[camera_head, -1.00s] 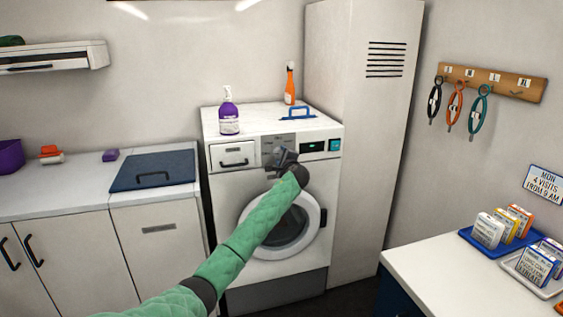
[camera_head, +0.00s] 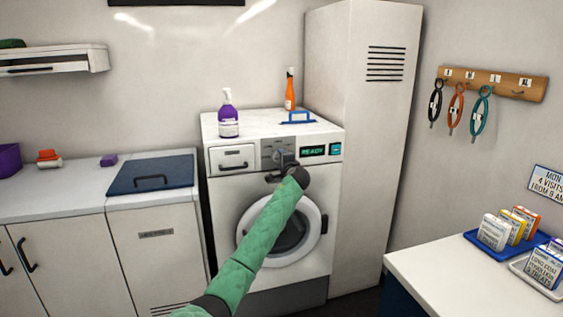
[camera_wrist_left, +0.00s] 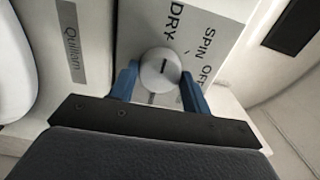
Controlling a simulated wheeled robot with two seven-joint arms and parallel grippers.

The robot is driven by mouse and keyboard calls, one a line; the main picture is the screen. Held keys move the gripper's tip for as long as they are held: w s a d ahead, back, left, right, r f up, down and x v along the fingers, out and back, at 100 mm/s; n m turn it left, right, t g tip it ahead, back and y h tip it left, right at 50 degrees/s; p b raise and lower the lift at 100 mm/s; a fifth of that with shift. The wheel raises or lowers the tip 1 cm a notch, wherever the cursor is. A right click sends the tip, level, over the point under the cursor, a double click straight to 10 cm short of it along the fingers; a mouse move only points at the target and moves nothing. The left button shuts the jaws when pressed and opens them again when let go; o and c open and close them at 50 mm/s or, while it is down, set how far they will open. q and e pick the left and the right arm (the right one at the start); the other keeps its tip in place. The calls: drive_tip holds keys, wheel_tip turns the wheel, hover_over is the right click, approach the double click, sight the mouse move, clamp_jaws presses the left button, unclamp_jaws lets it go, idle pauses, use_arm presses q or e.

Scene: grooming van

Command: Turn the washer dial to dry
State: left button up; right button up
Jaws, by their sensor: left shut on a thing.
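The white washer (camera_head: 222,185) stands against the back wall, with a grey control panel and a display (camera_head: 314,150) that reads READY. The round dial (camera_wrist_left: 160,72) shows in the left wrist view with a short dark mark on its face. The words DRY, SPIN and OFF are printed beside it on the panel. My left gripper (camera_head: 283,164) is at the panel; in the wrist view its blue fingers (camera_wrist_left: 158,84) are on both sides of the dial, shut on it. The fingers and palm hide part of the panel. My right gripper is not in view.
A tall white cabinet (camera_head: 360,180) is close on the right. A counter (camera_head: 60,200) is on the left.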

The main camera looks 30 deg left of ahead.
use_arm(q)
drive_tip(key=shift+f, duration=0.1)
drive_tip(key=o, duration=1)
drive_tip(key=shift+c, duration=0.2)
drive_tip(key=b+v, duration=0.1)
drive_tip(key=v, duration=0.6)
drive_tip(key=shift+s+d, duration=0.25)
drive_tip(key=shift+s, duration=0.05)
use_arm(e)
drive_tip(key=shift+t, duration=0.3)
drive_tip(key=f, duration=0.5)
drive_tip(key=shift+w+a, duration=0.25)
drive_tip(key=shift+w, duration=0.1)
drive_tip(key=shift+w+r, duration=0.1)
